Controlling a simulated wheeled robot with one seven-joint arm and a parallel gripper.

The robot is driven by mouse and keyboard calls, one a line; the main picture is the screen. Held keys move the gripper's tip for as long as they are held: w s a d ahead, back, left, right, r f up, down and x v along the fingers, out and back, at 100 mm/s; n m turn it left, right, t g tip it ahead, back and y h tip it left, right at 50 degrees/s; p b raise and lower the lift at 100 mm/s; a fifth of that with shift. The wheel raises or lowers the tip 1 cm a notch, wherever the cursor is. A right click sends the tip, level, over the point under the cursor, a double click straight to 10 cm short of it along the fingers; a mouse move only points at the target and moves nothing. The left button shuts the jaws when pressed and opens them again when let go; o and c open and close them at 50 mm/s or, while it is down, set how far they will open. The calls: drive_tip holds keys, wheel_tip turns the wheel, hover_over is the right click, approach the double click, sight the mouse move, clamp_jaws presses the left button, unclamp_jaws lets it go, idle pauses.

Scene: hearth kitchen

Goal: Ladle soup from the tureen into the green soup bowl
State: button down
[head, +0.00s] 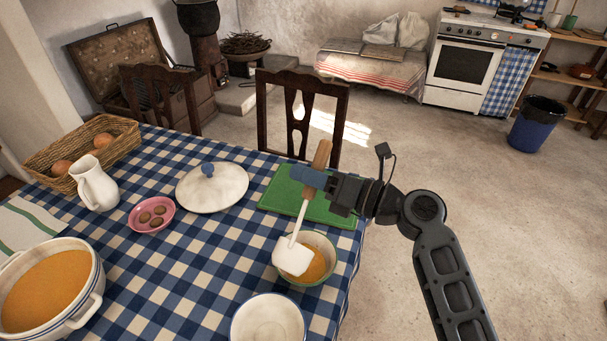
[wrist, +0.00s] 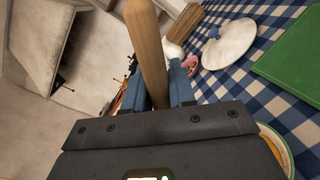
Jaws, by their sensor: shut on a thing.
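My gripper (head: 310,179) is shut on the wooden handle of the ladle (head: 293,257); the handle also shows between the blue fingers in the wrist view (wrist: 150,50). The ladle's white scoop hangs over the left side of the green soup bowl (head: 329,243). The scoop looks tipped, and its inside is hidden. Orange soup (head: 318,265) shows in the green bowl. I cannot tell whether the scoop touches the bowl. The white tureen (head: 97,272), with orange soup in it, stands at the table's lower left. Its likely lid (head: 225,190) lies on the cloth.
A white bowl (head: 268,320) stands close in front of the green bowl. A green board (head: 275,193) lies behind it. A pink dish (head: 138,224), a white jug (head: 95,183) and a basket (head: 60,148) stand at the left. The table's right edge is near the green bowl.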

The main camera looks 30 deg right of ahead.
drive_tip(key=w+d+f+m, duration=0.3)
drive_tip(key=d+f+m, duration=0.3)
drive_tip(key=shift+w+d+p, duration=0.2)
drive_tip(key=shift+w+p, duration=0.05)
drive_tip(key=shift+p, duration=0.1)
idle(0.6)
drive_tip(key=shift+r, duration=0.1)
idle(1.3)
